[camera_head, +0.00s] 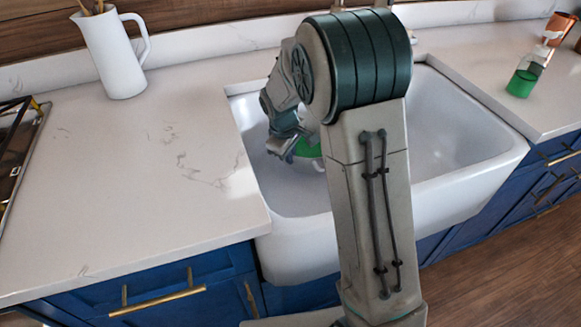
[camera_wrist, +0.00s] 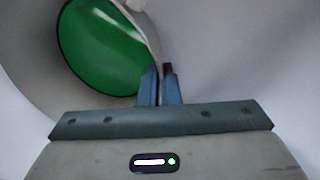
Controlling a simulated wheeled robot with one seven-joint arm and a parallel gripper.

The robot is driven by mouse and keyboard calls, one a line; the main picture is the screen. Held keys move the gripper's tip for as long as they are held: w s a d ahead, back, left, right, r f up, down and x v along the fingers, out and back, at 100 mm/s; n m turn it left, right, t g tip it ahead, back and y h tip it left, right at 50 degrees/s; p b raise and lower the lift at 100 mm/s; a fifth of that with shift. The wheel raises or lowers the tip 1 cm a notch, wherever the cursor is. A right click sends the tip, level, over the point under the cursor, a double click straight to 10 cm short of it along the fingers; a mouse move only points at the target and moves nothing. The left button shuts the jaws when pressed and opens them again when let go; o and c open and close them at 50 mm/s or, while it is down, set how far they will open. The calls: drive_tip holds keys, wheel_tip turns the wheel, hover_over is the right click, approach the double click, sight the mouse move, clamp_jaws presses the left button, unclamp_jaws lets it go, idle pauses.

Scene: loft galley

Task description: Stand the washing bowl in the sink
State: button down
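The washing bowl (camera_head: 308,149) shows as a patch of green with a pale part below it, inside the white sink (camera_head: 455,140), left of centre. My arm hides much of it. In the wrist view the bowl (camera_wrist: 100,45) is a large green round surface with a dark edge and a pale band around it, at upper left. My gripper (camera_wrist: 160,84) has its two blue fingers close together at the bowl's right edge, and the rim seems to run between them. In the head view my gripper (camera_head: 282,147) is low over the sink's left side. Whether the bowl touches the sink floor is unclear.
A white jug (camera_head: 112,55) with utensils stands on the left counter (camera_head: 150,150). A green bottle (camera_head: 522,82) stands on the right counter. A hob (camera_head: 15,140) is at the far left. The sink's right half is empty, and its rims stand around my gripper.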

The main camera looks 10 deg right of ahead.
drive_tip(key=shift+s+a+x, duration=0.15)
drive_tip(key=shift+s+x, duration=0.05)
drive_tip(key=shift+x, duration=0.9)
drive_tip(key=shift+s+a+x, duration=0.15)
drive_tip(key=shift+x, duration=1)
drive_tip(key=shift+f, duration=0.1)
drive_tip(key=shift+f+b, duration=0.2)
drive_tip(key=shift+b, duration=0.2)
drive_tip(key=c, duration=1.6)
unclamp_jaws()
drive_tip(key=shift+c, duration=0.2)
drive_tip(key=shift+r, duration=0.1)
drive_tip(key=p+v, duration=0.1)
drive_tip(key=v, duration=1.1)
drive_tip(key=shift+p, duration=0.35)
drive_tip(key=shift+r, duration=0.15)
